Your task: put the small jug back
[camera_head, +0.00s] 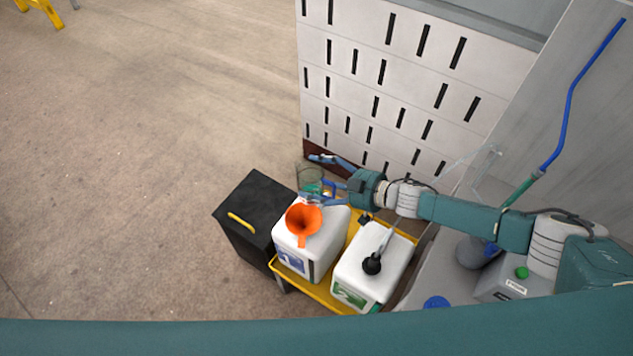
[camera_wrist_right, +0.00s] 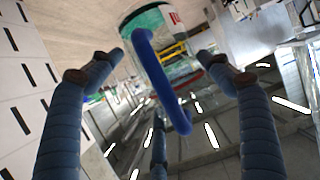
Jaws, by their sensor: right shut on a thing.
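The small jug (camera_head: 309,176) is clear, with some green in it and a blue handle. My right gripper (camera_head: 322,180) is shut on it at the handle side, just behind the orange funnel (camera_head: 303,218) in the head view. In the right wrist view the jug (camera_wrist_right: 176,30) shows at the top, its blue handle between the spread fingers of the right gripper (camera_wrist_right: 160,65). The exact finger contact is hard to see. The funnel sits on the white canister marked 1 (camera_head: 312,258). My left gripper is not in view.
A white canister marked 2 (camera_head: 368,270) with a black cap stands beside canister 1 on a yellow tray (camera_head: 318,293). A black box (camera_head: 250,205) is left of them. A slotted white cabinet (camera_head: 350,75) stands behind.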

